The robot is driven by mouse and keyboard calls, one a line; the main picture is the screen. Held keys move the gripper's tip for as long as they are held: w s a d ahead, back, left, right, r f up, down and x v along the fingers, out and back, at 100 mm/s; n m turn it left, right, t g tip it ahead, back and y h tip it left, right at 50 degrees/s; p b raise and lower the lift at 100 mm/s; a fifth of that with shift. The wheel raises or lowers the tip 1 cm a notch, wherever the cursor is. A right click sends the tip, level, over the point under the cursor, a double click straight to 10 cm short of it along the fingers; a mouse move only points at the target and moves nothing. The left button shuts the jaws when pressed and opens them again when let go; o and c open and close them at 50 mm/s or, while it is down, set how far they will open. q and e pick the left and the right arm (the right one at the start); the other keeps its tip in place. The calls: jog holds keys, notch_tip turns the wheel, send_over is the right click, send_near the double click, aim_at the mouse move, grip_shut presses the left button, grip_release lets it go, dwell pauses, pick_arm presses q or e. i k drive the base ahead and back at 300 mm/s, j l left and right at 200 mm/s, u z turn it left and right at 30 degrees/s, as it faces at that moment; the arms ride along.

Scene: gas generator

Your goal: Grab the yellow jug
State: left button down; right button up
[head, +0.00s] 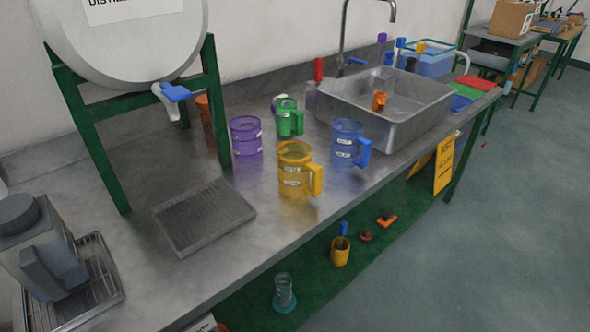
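The yellow jug (295,172) stands upright on the steel counter, near its front edge. It is see-through, with white labels on its side and a handle (316,180) on its right. A purple jug (246,137) stands behind it to the left, a green jug (289,118) behind it, and a blue jug (348,142) to its right. The yellow jug appears apart from the others. Neither of my grippers is in the head view.
A steel sink (398,112) is at the right of the jugs. A green-framed white tank (120,40) with a blue tap stands at the left. A grooved drain plate (203,216) lies left of the yellow jug. The counter (270,232) in front of it is bare.

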aim_at(296, 165)
jog(key=l+u, duration=0.1)
jog(key=u, duration=0.3)
jog(key=l+u, duration=0.1)
jog(key=u, duration=0.25)
jog(key=l+u, duration=0.1)
jog(key=u, duration=0.3)
jog(key=l+u, duration=0.3)
jog(key=l, duration=0.15)
jog(key=k+l+u, duration=0.1)
jog(key=l+u, duration=0.15)
jog(key=l, duration=0.2)
